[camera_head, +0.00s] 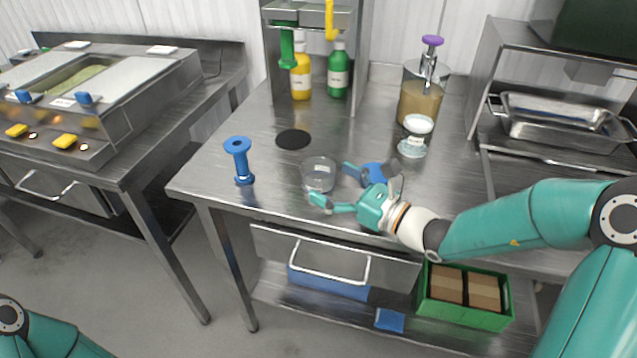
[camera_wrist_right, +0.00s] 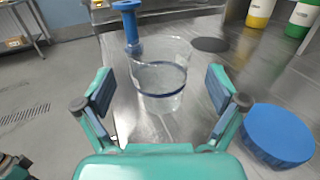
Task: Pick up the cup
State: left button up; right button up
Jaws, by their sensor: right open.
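A clear, empty-looking cup (camera_head: 318,174) stands upright on the steel table near its front edge. It also shows in the right wrist view (camera_wrist_right: 160,78), straight ahead of the fingers. My right gripper (camera_head: 331,185) reaches in from the right with its fingers pointing at the cup. In the right wrist view my right gripper (camera_wrist_right: 158,98) is open, with one finger on each side of the cup's near end and gaps to both. My left gripper is out of view; only part of my left arm shows at the bottom left.
A blue spool-shaped object (camera_head: 240,160) stands left of the cup. A blue round thing (camera_wrist_right: 278,133) lies close to the right finger in the wrist view. A black disc (camera_head: 293,139) lies behind the cup. A container of brown liquid (camera_head: 420,104) and a small white-topped jar (camera_head: 413,146) stand behind right.

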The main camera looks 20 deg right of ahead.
aim_at(330, 182)
jog(key=x, duration=0.3)
jog(key=shift+w+a+f, duration=0.1)
jog(key=shift+w+a, duration=0.15)
jog(key=c, duration=1.1)
jog(key=shift+c, duration=0.2)
